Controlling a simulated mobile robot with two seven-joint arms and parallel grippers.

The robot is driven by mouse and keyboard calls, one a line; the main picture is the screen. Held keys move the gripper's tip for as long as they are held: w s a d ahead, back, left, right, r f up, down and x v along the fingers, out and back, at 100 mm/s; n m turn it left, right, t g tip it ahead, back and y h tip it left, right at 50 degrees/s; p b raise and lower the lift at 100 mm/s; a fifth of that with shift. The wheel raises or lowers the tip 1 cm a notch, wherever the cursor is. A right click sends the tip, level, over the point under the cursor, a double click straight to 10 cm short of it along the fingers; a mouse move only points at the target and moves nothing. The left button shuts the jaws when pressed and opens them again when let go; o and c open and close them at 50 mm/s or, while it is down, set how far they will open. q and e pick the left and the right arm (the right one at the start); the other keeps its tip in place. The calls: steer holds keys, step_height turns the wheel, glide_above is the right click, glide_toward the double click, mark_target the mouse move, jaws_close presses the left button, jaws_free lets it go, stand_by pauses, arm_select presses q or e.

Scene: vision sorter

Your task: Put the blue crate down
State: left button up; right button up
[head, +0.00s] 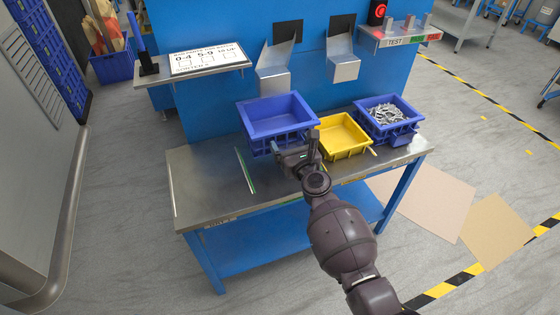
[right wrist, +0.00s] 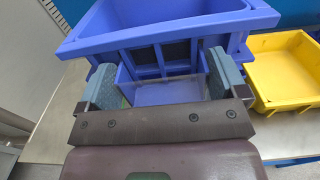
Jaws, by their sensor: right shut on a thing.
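The empty blue crate (head: 277,127) is over the left-middle part of the metal table (head: 205,190), beside the yellow tray. It also shows large at the top of the right wrist view (right wrist: 165,47). My right gripper (head: 297,153) is at the crate's near side. In the right wrist view its two fingers stand on either side of the crate's front tab (right wrist: 165,92), and it is shut on it. The crate looks about level. I cannot tell whether its bottom touches the table. My left gripper is not in view.
A yellow tray (head: 341,137) stands close to the crate's right. A second blue crate (head: 389,130) with metal parts is at the table's right end. Two metal chutes (head: 273,78) hang from the blue panel behind. The table's left part is mostly clear.

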step_height(320, 180, down, 7)
steer(key=b, duration=0.4)
steer(key=shift+w+r, duration=0.1)
steer(key=shift+r, duration=0.05)
step_height(320, 180, down, 3)
steer(key=shift+f+b, duration=0.1)
steer(key=shift+b, duration=1.1)
steer(key=shift+f, duration=0.3)
steer(key=shift+r, duration=0.4)
steer(key=shift+f, duration=0.25)
steer(key=o, duration=1)
steer(key=shift+f+b, duration=0.1)
steer(key=shift+b, duration=0.2)
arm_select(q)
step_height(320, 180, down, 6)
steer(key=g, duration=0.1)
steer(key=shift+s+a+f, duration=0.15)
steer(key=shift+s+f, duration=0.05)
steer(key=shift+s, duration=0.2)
arm_select(e)
steer(key=shift+o, duration=0.5)
